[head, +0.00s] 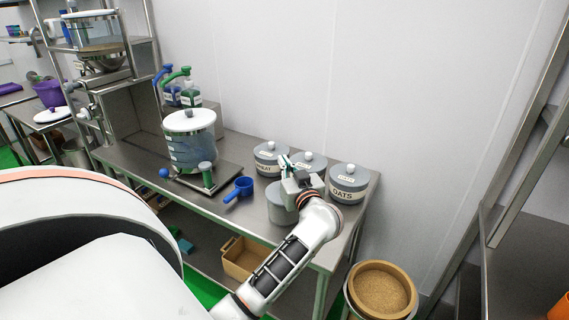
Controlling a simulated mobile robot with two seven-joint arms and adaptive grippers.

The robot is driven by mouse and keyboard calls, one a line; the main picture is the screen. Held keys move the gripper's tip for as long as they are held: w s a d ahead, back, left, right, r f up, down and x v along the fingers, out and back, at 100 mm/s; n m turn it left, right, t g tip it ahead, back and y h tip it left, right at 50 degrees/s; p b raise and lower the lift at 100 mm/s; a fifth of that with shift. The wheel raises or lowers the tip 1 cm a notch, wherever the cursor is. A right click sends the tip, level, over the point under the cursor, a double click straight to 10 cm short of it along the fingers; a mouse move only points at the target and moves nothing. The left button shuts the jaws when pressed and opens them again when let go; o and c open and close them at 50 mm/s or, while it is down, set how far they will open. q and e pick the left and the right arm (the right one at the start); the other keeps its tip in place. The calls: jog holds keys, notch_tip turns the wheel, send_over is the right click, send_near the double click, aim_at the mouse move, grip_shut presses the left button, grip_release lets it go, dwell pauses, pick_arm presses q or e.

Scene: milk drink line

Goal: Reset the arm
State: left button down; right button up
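My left arm comes in from the bottom middle, and its gripper (286,163) is over the right part of the steel table, in front of the lidded grey jars. The gripper is small and seen from behind, so I cannot tell whether its fingers are apart or hold anything. A grey jar (278,207) stands just below it, partly covered by my arm. Behind are a wheat jar (268,160), another lidded jar (313,162) partly hidden by the gripper, and an oats jar (348,184). My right gripper is not in view.
On the steel table (135,157) are a large clear container (189,145) with a white lid, a blue scoop (241,188) and pump bottles (190,92). A cardboard box (243,257) sits on the lower shelf. A round bin (383,291) stands on the right.

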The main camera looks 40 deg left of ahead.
pick_arm(q)
jog(key=shift+f, duration=0.25)
jog(key=shift+f, duration=0.35)
jog(key=shift+f, duration=0.65)
jog(key=shift+f, duration=0.35)
jog(key=shift+f, duration=0.35)
jog(key=shift+f+b, duration=0.3)
jog(key=shift+f, duration=0.05)
jog(key=shift+f, duration=0.7)
